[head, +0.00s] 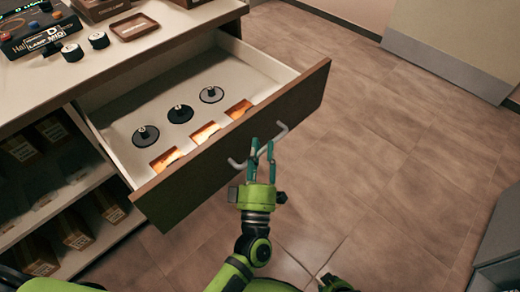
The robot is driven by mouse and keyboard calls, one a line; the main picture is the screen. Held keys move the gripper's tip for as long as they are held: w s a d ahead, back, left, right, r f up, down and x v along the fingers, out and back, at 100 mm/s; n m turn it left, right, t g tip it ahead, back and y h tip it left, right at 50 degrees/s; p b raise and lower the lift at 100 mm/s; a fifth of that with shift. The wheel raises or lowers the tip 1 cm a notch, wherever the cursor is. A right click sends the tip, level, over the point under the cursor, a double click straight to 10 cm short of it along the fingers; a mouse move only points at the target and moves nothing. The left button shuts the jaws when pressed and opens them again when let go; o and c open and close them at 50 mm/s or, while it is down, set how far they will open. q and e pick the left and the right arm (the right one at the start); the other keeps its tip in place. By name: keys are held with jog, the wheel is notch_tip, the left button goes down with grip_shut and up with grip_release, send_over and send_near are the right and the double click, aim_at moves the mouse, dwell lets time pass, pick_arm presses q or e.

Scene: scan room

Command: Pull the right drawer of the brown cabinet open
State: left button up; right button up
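The brown-fronted drawer (250,141) of the cabinet stands well open, pulled out toward the lower right. Its light inner floor (138,100) and walls show. A pale bar handle (281,132) runs along its front. My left gripper (262,148) is at the middle of this handle. Its two teal fingers stand close together on either side of the bar and appear shut on it, hiding part of it.
Several dark round discs (180,114) and orange-lit pieces (205,132) lie in the drawer. The light cabinet top (60,75) holds boxes, small knobs and a brown tray (134,27). Open shelves with cartons (72,229) are lower left. Tiled floor (400,150) is clear at right.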

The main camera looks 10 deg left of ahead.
pick_arm(q)
jog(key=shift+s, duration=0.1)
jog(key=v, duration=1.1)
jog(key=shift+s, duration=0.4)
jog(key=shift+f, duration=0.25)
